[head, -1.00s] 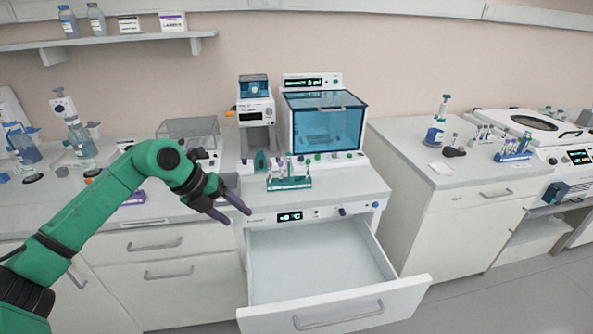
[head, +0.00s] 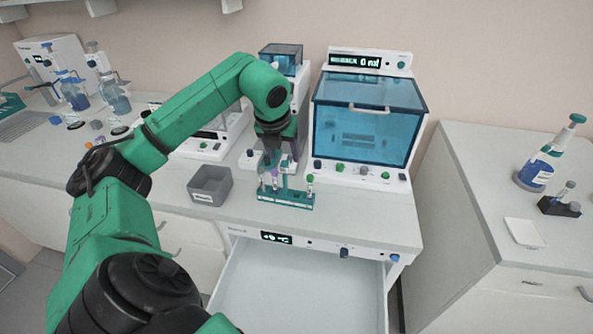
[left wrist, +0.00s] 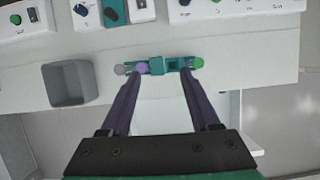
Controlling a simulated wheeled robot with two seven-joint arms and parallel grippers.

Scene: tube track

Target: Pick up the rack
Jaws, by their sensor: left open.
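The teal rack (head: 286,197) stands upright on the counter, in front of the blue-windowed machine and above the open drawer. It holds several tubes with coloured caps, and a raised teal handle part shows at its middle. My left gripper (head: 280,160) points down just above and behind the rack in the head view. In the left wrist view its two purple fingers (left wrist: 162,85) are spread apart, with the rack (left wrist: 172,66) between and beyond their tips. Nothing is held. I cannot tell whether a finger touches the rack. My right gripper is not in view.
A grey bin (head: 210,184) stands left of the rack. The machine with the blue window (head: 365,120) stands close behind on the right. The drawer (head: 300,290) below is pulled open and looks empty. Counter to the right of the rack is clear.

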